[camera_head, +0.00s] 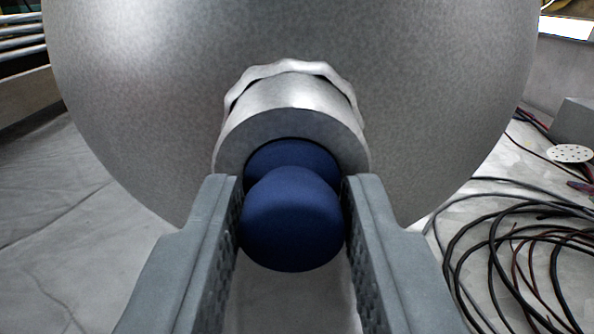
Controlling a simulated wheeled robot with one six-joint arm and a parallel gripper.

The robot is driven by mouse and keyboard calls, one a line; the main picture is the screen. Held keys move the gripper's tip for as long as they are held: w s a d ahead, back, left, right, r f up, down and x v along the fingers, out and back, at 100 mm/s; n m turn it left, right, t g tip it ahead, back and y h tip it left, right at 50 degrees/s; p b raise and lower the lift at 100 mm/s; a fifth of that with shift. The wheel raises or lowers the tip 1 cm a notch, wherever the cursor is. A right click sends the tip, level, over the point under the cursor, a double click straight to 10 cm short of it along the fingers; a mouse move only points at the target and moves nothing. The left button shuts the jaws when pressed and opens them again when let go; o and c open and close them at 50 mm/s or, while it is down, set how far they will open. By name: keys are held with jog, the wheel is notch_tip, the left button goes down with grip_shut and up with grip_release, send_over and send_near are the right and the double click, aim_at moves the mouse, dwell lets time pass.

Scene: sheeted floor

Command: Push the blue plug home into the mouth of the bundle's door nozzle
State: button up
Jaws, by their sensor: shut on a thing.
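The blue plug (291,222) has a rounded knob held between the two grey fingers of my gripper (291,212). My gripper is shut on this knob. A wider blue part of the plug shows behind the knob, at the mouth of the door nozzle (292,122). The nozzle is a short silver-grey cylinder with a wavy collar, on the big rounded grey bundle (150,80). The plug looks lined up with the mouth, slightly low in it. How deep it sits is hidden by the knob.
Coiled black and red cables (530,255) lie on the floor at right. A white perforated disc (570,153) and a grey block (575,122) are at the far right. The sheeted floor (60,220) at left is clear.

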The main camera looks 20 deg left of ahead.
aim_at(291, 247)
jog(key=shift+s, duration=0.1)
jog(key=shift+v, duration=2.15)
jog(key=shift+s, duration=0.1)
jog(key=shift+v, duration=1.9)
